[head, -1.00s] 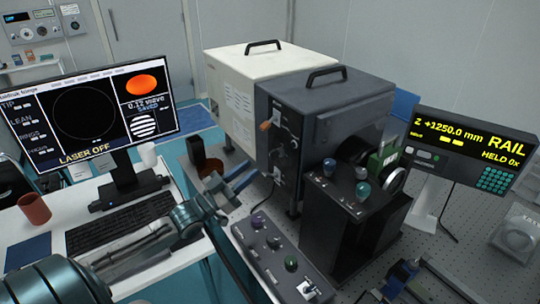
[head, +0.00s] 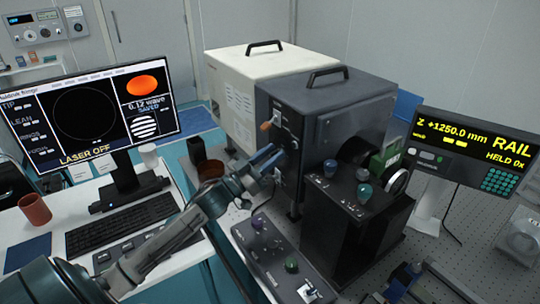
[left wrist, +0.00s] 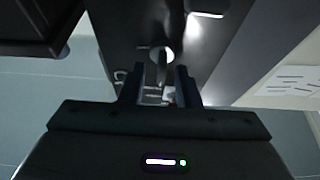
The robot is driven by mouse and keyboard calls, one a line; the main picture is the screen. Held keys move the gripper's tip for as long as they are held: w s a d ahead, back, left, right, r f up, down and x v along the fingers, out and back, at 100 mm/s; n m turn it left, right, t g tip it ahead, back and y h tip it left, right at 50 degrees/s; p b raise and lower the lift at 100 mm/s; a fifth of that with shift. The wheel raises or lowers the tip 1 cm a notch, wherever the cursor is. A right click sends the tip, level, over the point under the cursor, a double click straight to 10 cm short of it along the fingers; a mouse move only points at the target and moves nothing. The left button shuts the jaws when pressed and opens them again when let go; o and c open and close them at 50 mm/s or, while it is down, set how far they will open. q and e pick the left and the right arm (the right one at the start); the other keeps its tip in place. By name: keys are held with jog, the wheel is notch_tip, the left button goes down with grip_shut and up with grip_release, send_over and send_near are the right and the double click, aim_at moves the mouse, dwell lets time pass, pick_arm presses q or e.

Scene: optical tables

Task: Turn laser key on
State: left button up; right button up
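The laser is a dark grey box (head: 335,110) joined to a white box, with a front panel of small fittings facing left. My left gripper (head: 279,158) is at this panel, its fingers pointing at it. In the left wrist view, the gripper (left wrist: 160,92) is open, one finger on each side. A dark upright key (left wrist: 161,68) in front of a pale round plate (left wrist: 163,54) shows between the fingers, with gaps on both sides. The key is hidden or too small to tell in the head view. The monitor (head: 90,115) reads LASER OFF. My right gripper is not in view.
A control box (head: 280,262) with several knobs stands below my left gripper. A black unit (head: 350,215) with knobs is to its right. A dark cup (head: 197,150) and a brown pot (head: 211,170) stand left of the laser. A rail readout (head: 470,150) is at right.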

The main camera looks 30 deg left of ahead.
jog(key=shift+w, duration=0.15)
pick_arm(q)
grip_shut()
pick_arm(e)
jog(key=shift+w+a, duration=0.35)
